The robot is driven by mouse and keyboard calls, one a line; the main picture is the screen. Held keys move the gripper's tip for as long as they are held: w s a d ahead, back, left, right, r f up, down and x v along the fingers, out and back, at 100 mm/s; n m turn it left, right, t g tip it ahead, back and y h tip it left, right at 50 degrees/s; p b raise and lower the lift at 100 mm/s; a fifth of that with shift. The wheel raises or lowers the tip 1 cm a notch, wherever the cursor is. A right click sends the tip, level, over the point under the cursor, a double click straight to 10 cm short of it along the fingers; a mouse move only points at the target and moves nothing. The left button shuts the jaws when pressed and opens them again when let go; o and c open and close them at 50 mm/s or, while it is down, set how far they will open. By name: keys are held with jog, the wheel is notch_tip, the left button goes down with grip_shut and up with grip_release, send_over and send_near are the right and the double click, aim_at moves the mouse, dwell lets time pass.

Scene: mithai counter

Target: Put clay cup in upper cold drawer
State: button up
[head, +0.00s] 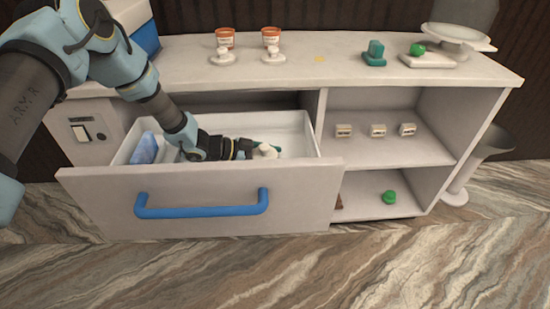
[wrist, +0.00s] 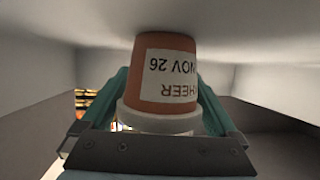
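The clay cup (wrist: 178,62) is orange-brown, with a white label reading "HEER NOV 26" upside down in the wrist view and a white band at its wider end. It lies between the teal fingers of my gripper (wrist: 170,115), which appear closed on its sides. In the head view my gripper (head: 258,150) is down inside the open upper drawer (head: 200,178), which has a blue handle. There the cup is mostly hidden; a small white piece (head: 267,150) shows beside the green fingertip. Whether the cup touches the drawer floor is unclear.
A light-blue pack (head: 145,149) lies at the drawer's left. Two orange cups (head: 225,37) (head: 271,36) with white knobbed pieces stand on the counter above. A scale (head: 457,38) is at right. Open shelves (head: 385,150) holding small items adjoin the drawer. The floor in front is clear.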

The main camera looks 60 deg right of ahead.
jog(key=shift+o, duration=0.2)
jog(key=shift+r, duration=0.1)
jog(key=shift+r, duration=0.2)
jog(key=b+v, duration=0.1)
jog(key=v, duration=1.1)
jog(key=shift+f, duration=0.2)
